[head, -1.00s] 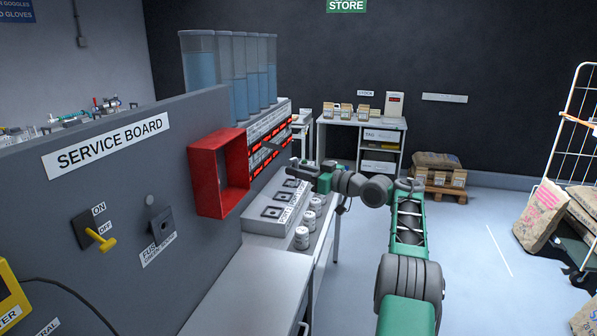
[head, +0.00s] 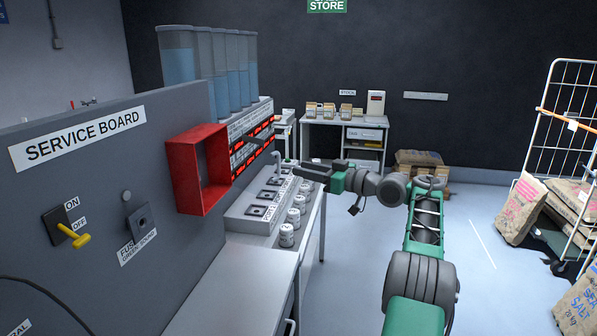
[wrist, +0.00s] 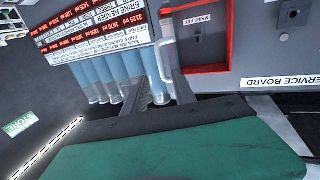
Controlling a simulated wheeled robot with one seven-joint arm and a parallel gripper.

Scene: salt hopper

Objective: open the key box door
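The key box (head: 184,176) is a red box on the grey service board in the head view. Its red frame surrounds a grey face, labelled with small text about a key, in the wrist view (wrist: 228,42). I cannot tell whether a clear door covers it. My gripper (head: 299,169) is right of the box and apart from it. In the wrist view my gripper's two dark fingers (wrist: 160,90) stand apart. A pale bar-like handle (wrist: 163,58) shows beyond the fingertips; I cannot tell whether it touches a finger or belongs to the box.
Clear tubes (head: 177,67) stand above red displays behind the box. A counter with square pads and several small jars (head: 287,236) lies below. A yellow switch lever (head: 72,236) sits on the board. A wire trolley and sacks (head: 527,207) stand right; floor between is clear.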

